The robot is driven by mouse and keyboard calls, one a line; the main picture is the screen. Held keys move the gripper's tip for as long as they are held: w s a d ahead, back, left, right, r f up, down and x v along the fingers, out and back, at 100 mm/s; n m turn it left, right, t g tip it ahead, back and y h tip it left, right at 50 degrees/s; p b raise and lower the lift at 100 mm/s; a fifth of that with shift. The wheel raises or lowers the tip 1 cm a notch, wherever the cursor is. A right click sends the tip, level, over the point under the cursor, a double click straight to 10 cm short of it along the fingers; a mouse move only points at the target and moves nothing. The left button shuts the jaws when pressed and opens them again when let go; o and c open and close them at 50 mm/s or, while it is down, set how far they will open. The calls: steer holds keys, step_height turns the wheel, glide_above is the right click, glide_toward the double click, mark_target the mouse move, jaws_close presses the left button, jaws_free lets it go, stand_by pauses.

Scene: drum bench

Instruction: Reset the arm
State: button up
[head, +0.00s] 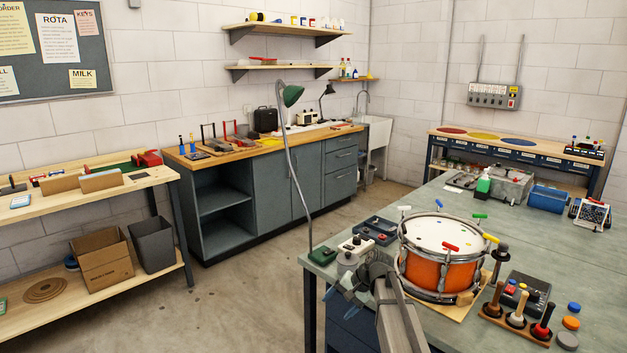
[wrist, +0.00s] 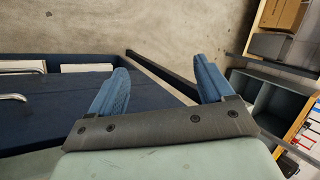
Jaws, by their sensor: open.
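My gripper (head: 340,299) is at the front left corner of the green-topped bench (head: 408,216), low and beside the bench edge. In the wrist view its two blue fingers (wrist: 160,70) are spread apart with nothing between them. Below them in that view lie the concrete floor and the dark blue side of a cabinet or drawer unit (wrist: 60,105). My arm reaches in from the bottom of the head view, in front of the drum's left side.
An orange drum (head: 432,274) with coloured-handled keys around its rim stands close right of my arm. A small white-topped device (head: 355,248) and a dark box (head: 374,231) sit behind the gripper. A lamp post rises at the bench corner. Open floor lies left.

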steer(key=s+d+f+n+g+h, duration=0.1)
steer(key=s+d+f+g+h, duration=0.1)
steer(key=s+f, duration=1.05)
steer(key=s+d+f+g+h, duration=0.1)
steer(key=s+d+f+g, duration=0.1)
steer(key=s+f, duration=1.05)
steer(key=s+d+f+n+g+h, duration=0.1)
steer(key=s+f, duration=0.4)
steer(key=s, duration=0.4)
steer(key=s+d+f+n+g+h, duration=0.1)
steer(key=s+f, duration=0.4)
steer(key=s, duration=0.5)
steer(key=s+d+f+n+g+h, duration=0.1)
steer(key=s+f, duration=0.4)
steer(key=s, duration=0.5)
steer(key=shift+d+g, duration=0.7)
steer(key=shift+d, duration=0.35)
steer(key=shift+s, duration=0.1)
steer(key=shift+c, duration=0.2)
